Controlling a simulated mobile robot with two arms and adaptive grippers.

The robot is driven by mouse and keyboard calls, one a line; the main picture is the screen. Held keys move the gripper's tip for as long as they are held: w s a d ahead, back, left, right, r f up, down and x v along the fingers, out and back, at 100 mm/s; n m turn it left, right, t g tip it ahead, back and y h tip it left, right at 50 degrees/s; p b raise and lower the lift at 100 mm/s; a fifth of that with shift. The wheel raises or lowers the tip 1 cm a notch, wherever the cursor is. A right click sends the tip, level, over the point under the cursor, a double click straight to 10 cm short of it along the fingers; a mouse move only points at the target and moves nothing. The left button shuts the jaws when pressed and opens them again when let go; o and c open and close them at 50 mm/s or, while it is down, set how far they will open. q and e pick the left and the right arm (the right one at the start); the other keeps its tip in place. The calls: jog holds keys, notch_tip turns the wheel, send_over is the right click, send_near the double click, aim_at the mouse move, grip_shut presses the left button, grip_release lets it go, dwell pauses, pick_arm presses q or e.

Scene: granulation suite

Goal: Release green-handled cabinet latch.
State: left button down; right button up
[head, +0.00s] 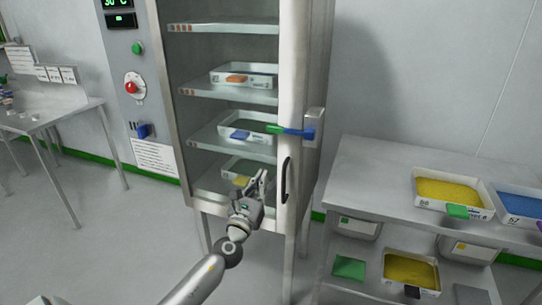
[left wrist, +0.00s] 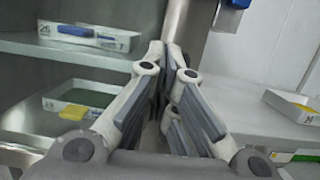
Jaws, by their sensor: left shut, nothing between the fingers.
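The cabinet (head: 180,120) has a pale door frame (head: 293,75) on its right side. The latch (head: 293,131) lies roughly level across this frame, its green end to the left and its blue part to the right, at a metal bracket (head: 313,128). A blue piece (left wrist: 238,3) at the top of the left wrist view may be part of it. My left gripper (head: 262,178) is shut and empty, below and left of the latch and apart from it, left of the black door handle (head: 286,180). Its fingers (left wrist: 165,78) fill the middle of the left wrist view. My right gripper is not in view.
Trays stand on the cabinet shelves, one with an orange item (head: 237,78). A metal table (head: 365,165) at the right holds a yellow-filled tray (head: 488,210) and a blue-filled one (head: 522,203). A control panel (head: 125,60) is left of the shelves.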

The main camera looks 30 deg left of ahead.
aim_at(278, 136)
pick_arm(q)
jog(key=x, duration=0.9)
jog(key=shift+w, duration=0.25)
notch_tip(278, 136, up, 3)
jog(key=p, duration=0.2)
jog(key=shift+w+r+p, duration=0.1)
jog(key=shift+w+p, duration=0.05)
jog(key=shift+p, duration=0.2)
jog(key=shift+r+p, duration=0.35)
jog(key=shift+r, duration=0.1)
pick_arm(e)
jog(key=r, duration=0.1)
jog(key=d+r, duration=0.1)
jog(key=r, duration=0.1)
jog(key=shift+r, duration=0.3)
pick_arm(q)
jog(key=shift+a+r, duration=0.1)
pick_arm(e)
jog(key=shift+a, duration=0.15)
pick_arm(q)
jog(key=shift+a+r+m+p, duration=0.1)
jog(key=shift+r+m+p, duration=0.1)
jog(key=shift+m+p, duration=0.1)
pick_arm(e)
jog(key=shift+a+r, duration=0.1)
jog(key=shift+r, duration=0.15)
